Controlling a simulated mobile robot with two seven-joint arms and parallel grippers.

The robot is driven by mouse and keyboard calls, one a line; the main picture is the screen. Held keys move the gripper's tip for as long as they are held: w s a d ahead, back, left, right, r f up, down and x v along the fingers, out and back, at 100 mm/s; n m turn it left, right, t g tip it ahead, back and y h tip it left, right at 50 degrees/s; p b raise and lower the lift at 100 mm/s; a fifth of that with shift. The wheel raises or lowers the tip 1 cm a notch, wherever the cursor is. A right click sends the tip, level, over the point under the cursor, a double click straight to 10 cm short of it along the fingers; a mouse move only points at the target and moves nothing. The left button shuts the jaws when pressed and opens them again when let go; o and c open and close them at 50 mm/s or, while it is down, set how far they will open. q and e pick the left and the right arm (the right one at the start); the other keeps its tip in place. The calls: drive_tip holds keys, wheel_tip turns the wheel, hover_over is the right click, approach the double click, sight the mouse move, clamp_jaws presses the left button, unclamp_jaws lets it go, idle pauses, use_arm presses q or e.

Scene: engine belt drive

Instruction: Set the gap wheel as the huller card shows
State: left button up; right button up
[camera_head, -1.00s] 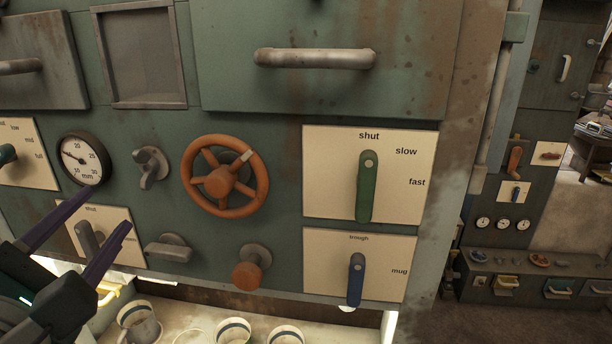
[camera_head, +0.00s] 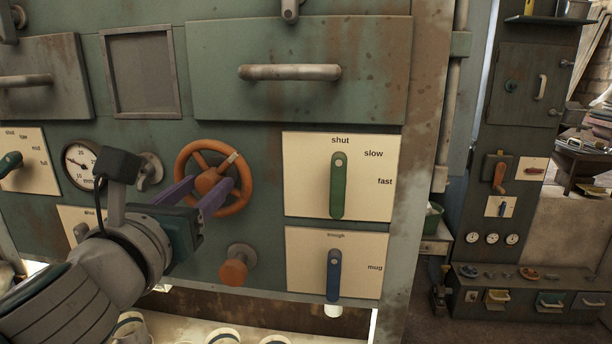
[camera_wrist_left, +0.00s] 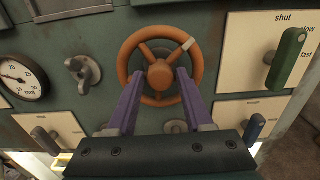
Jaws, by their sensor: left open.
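The gap wheel is an orange handwheel (camera_head: 240,170) on the green machine panel, with a pale mark on its rim at the upper right. It also shows in the left wrist view (camera_wrist_left: 138,44). My left gripper (camera_head: 203,190) is open, its purple fingers pointing at the wheel's lower hub. In the left wrist view the fingertips (camera_wrist_left: 161,75) lie either side of the hub's lower part; I cannot tell if they touch. A round mm gauge (camera_head: 80,166) sits left of the wheel and also shows in the left wrist view (camera_wrist_left: 20,80). No huller card is readable. My right gripper is not in view.
A grey wing knob (camera_head: 151,168) is partly behind my wrist. Right of the wheel are a green lever (camera_head: 338,190) pointing down on a shut-slow-fast plate and a blue lever (camera_head: 333,275). An orange knob (camera_head: 233,272) juts out below. Cups stand under the panel.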

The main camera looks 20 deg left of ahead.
use_arm(q)
drive_tip(key=shift+x, duration=0.85)
drive_tip(key=shift+c, duration=0.3)
clamp_jaws()
